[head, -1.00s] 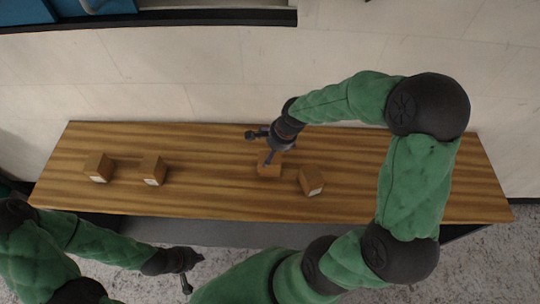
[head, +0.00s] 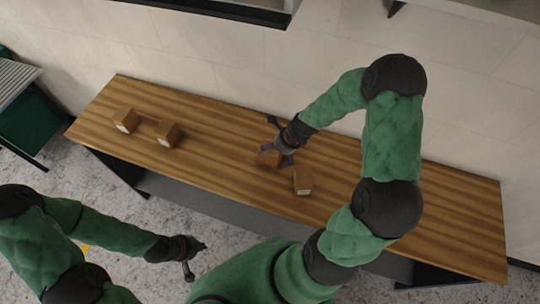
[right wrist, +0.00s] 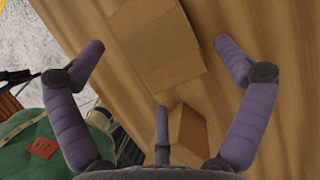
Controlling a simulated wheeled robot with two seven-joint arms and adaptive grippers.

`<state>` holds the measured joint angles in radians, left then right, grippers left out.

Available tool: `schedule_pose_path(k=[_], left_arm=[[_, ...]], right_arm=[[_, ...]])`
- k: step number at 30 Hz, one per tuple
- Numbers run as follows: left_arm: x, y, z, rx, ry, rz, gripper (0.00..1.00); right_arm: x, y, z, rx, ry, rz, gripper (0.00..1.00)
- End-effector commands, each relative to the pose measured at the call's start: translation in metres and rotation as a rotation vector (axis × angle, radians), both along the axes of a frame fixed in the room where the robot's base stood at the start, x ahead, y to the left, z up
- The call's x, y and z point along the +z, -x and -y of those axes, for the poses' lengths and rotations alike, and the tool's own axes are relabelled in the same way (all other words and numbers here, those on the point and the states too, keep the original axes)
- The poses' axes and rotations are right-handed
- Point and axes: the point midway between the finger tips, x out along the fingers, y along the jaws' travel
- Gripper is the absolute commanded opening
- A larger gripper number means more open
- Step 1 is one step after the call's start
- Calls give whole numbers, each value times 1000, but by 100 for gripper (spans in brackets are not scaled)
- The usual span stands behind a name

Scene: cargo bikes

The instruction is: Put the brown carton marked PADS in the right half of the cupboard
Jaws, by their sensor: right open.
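Several small brown cartons stand on a wooden bench (head: 225,130). Two are at the left, one carton (head: 125,119) and another (head: 167,134). A third carton (head: 303,180) stands right of my right gripper. My right gripper (head: 278,153) is open above a fourth carton (head: 266,158), partly hidden by its fingers. In the right wrist view that carton (right wrist: 160,50) lies between the spread fingers, with another carton (right wrist: 187,133) nearer the palm. White labels show on some cartons, but I cannot read PADS. My left gripper (head: 197,260) looks open and empty in front of the bench. I cannot identify the cupboard.
A green box-like unit with a slatted grey top (head: 20,115) stands at the far left. A dark-edged ledge (head: 215,10) is at the top. The bench is clear between the carton pairs and at its right end.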

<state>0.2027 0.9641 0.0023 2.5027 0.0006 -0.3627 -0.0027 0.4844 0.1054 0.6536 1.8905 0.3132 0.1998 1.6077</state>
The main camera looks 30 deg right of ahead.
Motion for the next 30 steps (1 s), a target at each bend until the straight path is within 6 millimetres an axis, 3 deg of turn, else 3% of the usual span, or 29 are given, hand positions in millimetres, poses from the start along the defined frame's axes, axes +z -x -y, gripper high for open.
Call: schedule_pose_path(k=[13,22,23,29,30], left_arm=[[-13,0,0,0,0,-1,0],[-13,0,0,0,0,-1,0],[-13,0,0,0,0,-1,0],[-13,0,0,0,0,-1,0],[-13,0,0,0,0,-1,0]], right_arm=[[-44,-20,-17,1,1,1,100],[-47,-21,-18,1,2,2,100],[-47,-21,-18,1,2,2,97],[-47,-21,-18,1,2,2,41],[-47,-21,-18,1,2,2,38]])
